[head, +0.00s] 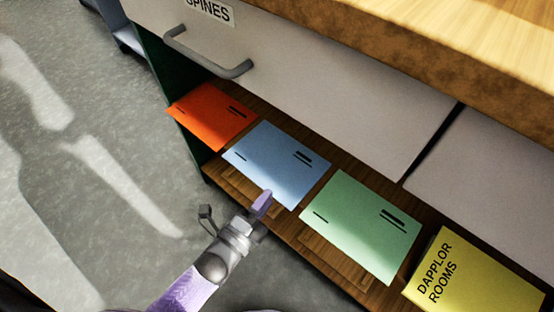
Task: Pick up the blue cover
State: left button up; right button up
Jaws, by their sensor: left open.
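The blue cover (272,162) lies on a wooden shelf, second from the left in a row of coloured covers. It is light blue with dark marks on it. My left gripper (235,205) is open and empty at the shelf's front edge, just below the blue cover in the picture. One finger overlaps the cover's lower edge in the view; I cannot tell whether it touches. The other finger is to the left, over the floor. My right gripper is not in view.
An orange cover (211,116) lies left of the blue one and a green cover (360,227) right of it. A yellow item (480,278) reading "DAPPLOR ROOMS" is at the far right. A drawer front with a grey handle (207,58) overhangs the shelf. Open floor (90,170) is at left.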

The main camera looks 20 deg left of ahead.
pick_arm(q)
jog(key=shift+w+d+f, duration=0.1)
jog(key=shift+w+f, duration=0.1)
jog(key=shift+w, duration=0.2)
jog(key=shift+w+d+f, duration=0.1)
jog(key=shift+w+f, duration=0.05)
jog(key=shift+w, duration=0.25)
jog(key=shift+w+d+r, duration=0.1)
jog(key=shift+w+r, duration=0.1)
jog(key=shift+w, duration=0.2)
grip_shut()
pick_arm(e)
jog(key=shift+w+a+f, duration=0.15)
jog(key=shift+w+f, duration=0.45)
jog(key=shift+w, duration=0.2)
